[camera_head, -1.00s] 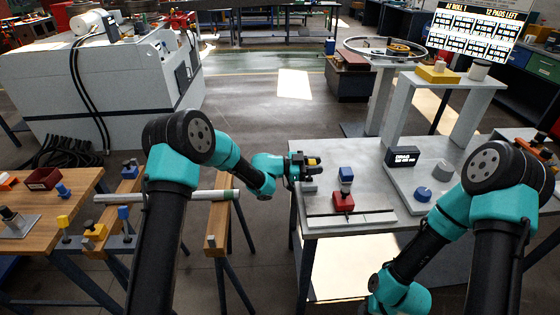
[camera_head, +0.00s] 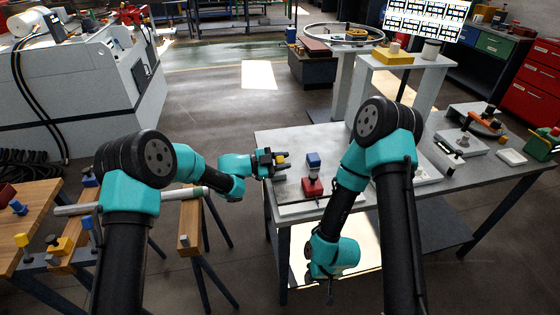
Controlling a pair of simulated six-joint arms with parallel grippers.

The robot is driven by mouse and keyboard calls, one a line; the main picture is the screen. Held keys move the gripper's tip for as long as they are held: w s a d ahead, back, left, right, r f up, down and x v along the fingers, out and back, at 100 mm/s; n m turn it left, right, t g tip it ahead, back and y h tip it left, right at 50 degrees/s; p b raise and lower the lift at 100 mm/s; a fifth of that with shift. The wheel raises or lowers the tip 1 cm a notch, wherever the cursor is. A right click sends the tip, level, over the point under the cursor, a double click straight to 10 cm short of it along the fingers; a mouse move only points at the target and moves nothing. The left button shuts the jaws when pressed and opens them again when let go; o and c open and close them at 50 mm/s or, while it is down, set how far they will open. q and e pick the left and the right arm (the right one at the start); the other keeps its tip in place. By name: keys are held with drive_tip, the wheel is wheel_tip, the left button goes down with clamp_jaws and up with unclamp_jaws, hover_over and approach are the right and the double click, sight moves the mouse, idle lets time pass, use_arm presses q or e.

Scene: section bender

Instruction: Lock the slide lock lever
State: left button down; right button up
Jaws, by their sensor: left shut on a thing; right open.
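My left gripper (camera_head: 278,162) is shut on a small yellow and dark piece (camera_head: 282,157) at the left edge of the grey metal table (camera_head: 300,140). I cannot tell for sure which part is the slide lock lever. My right gripper (camera_head: 330,291) hangs low in front of the table, below my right forearm, open and apart from everything.
My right arm hides the table's middle. An orange-handled device (camera_head: 484,122) and a white tray (camera_head: 511,157) stand at the table's right. A pale bar (camera_head: 172,195) rests across wooden stands at left. A white stand (camera_head: 405,62) holds a yellow block (camera_head: 393,55).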

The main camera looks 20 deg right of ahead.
use_arm(q)
drive_tip(key=shift+f, duration=0.1)
drive_tip(key=c, duration=0.8)
unclamp_jaws()
drive_tip(key=shift+c, duration=0.2)
drive_tip(key=shift+a, duration=0.1)
drive_tip(key=a, duration=1.7)
drive_tip(key=shift+w, duration=0.4)
drive_tip(key=shift+a, duration=0.1)
